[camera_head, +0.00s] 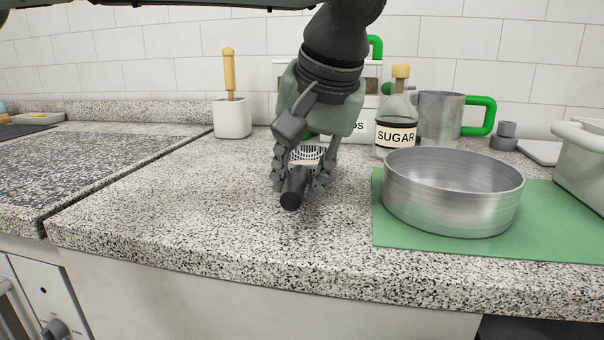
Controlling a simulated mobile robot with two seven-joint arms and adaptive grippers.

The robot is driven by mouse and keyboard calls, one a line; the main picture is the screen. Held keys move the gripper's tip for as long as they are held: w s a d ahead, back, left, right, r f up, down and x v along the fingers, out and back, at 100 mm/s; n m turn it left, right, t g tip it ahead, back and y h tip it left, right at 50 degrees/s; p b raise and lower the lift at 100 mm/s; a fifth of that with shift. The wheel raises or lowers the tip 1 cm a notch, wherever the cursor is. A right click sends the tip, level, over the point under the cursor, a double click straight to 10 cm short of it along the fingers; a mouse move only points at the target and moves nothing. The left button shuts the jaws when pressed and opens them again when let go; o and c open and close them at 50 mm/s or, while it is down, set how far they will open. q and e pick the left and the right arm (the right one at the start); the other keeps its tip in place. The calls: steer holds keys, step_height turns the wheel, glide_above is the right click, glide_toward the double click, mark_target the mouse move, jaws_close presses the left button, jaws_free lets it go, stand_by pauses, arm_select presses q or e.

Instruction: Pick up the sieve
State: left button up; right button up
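The sieve (307,152) has a light metal mesh and a thick black handle (293,188) pointing toward me. It is at the middle of the speckled counter, and much of it is hidden by my gripper. My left gripper (301,182) comes down from above with its arm crossing the top from the left. Its two fingers are on either side of the handle, low near the counter. Whether they press on it cannot be told. My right gripper is not in view.
A metal pan (452,203) sits on a green mat (400,232) to the right. Behind are a sugar bottle (396,134), a metal mug with a green handle (440,118) and a white holder with a wooden-handled tool (232,117). The counter left of the gripper is clear.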

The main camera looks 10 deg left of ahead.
arm_select(q)
jaws_close()
steer(key=shift+r, duration=0.15)
steer(key=shift+r, duration=0.55)
step_height(320, 180, up, 3)
steer(key=shift+p, duration=0.3)
steer(key=s+a+r, duration=0.6)
steer(key=s+a, duration=0.1)
steer(key=a, duration=0.1)
steer(key=shift+s+a+r, duration=0.35)
steer(key=shift+s+a, duration=0.05)
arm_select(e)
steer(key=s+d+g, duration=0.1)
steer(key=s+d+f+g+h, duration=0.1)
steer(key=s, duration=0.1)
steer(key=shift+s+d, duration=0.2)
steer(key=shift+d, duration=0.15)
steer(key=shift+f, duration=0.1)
